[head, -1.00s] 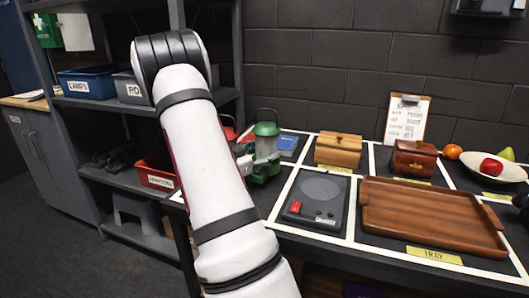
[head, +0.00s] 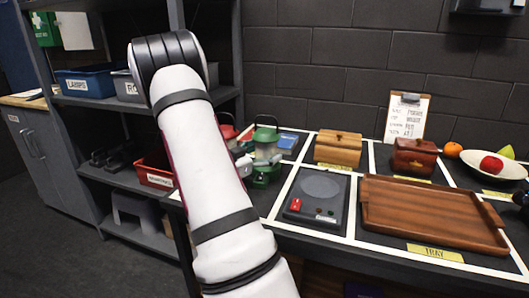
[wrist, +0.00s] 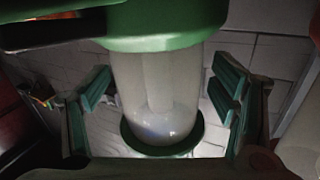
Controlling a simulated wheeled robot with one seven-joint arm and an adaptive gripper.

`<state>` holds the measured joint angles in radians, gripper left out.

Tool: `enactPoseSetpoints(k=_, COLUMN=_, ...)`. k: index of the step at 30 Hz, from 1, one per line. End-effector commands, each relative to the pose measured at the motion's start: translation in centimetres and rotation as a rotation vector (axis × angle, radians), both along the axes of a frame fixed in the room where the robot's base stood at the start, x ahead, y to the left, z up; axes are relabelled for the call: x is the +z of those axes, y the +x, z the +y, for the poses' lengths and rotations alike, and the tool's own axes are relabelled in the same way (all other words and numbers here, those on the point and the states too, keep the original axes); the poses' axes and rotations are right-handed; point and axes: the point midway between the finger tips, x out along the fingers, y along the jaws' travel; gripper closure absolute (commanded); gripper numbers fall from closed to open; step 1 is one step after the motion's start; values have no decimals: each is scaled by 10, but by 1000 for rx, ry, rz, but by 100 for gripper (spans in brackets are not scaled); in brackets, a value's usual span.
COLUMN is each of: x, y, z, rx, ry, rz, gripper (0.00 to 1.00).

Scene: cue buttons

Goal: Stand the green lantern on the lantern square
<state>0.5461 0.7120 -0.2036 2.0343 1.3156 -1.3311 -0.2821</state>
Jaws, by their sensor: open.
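The green lantern (head: 265,152) stands upright at the left part of the table in the head view, with a green cap, clear body and wire handle. In the wrist view the lantern (wrist: 158,95) fills the middle, with its green base ring below. My gripper (wrist: 160,92) is open, with its green-padded fingers on either side of the lantern and gaps showing between them and its body. In the head view my gripper (head: 247,163) is at the lantern's left side, partly hidden by my arm. The lantern square's marking cannot be made out.
A red lantern (head: 226,134) is just behind and left. A blue item (head: 286,141) lies behind right. A grey device with a round plate (head: 319,187) and a wooden tray (head: 432,214) are to the right. Wooden boxes (head: 338,150) stand behind them.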

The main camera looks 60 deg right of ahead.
Motion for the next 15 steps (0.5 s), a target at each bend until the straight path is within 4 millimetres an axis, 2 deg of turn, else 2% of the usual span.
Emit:
enactPoseSetpoints(k=4, x=13, y=-1, z=1, rx=0, ry=4, rz=1, gripper=21)
enactPoseSetpoints(k=15, x=10, y=32, z=77, rx=5, ry=1, rz=1, gripper=21)
